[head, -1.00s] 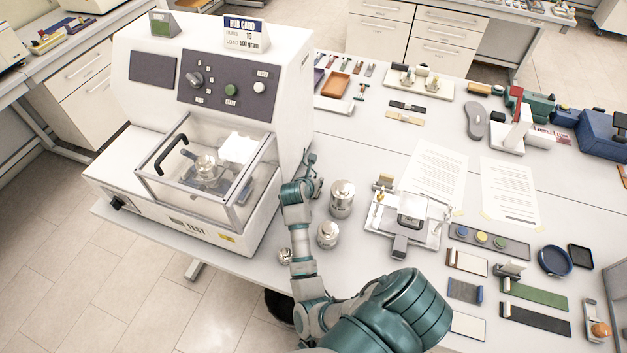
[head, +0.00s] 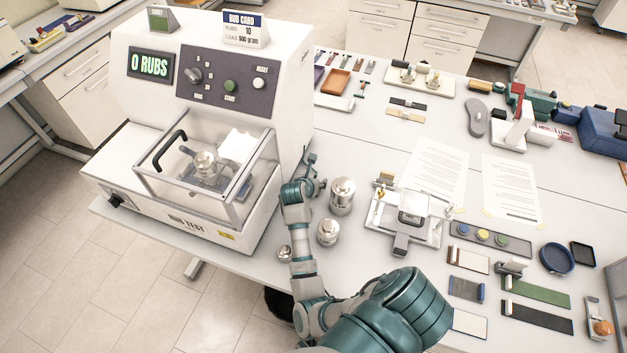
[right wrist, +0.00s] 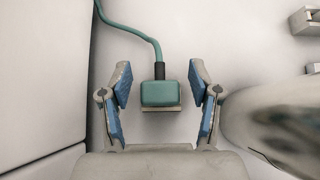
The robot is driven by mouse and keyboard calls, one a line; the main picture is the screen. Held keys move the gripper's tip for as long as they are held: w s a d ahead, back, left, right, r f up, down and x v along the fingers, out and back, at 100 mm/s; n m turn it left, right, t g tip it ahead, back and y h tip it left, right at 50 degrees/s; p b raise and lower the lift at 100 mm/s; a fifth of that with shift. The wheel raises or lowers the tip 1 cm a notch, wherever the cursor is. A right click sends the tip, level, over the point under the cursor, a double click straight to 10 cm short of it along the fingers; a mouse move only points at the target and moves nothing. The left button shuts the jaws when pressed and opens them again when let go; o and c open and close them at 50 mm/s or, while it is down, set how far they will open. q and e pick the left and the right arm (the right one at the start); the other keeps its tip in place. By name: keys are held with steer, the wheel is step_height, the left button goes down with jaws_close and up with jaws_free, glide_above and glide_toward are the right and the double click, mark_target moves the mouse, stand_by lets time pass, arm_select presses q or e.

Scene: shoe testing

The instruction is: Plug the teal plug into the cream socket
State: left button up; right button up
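In the right wrist view the teal plug (right wrist: 160,93) sits against the cream socket (right wrist: 162,109), whose edge shows just below it. The plug's front end is hidden, and it appears seated. A teal cable (right wrist: 140,32) runs from its dark collar up to the left. My right gripper (right wrist: 160,76) is open, with one blue-padded finger on each side of the plug and a gap on both sides. In the head view my right gripper (head: 309,168) is low beside the white rub tester (head: 295,100); plug and socket cannot be made out there. My left gripper is not in view.
The tester's display (head: 150,66) is lit and reads "0 RUBS". Metal weights (head: 341,195) stand close to the right of my arm. A balance-like fixture (head: 412,212), paper sheets (head: 436,172) and test strips lie farther right.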

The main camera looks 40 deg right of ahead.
steer(key=v, duration=0.7)
steer(key=shift+a+r, duration=0.15)
steer(key=shift+a, duration=0.1)
steer(key=shift+d, duration=0.1)
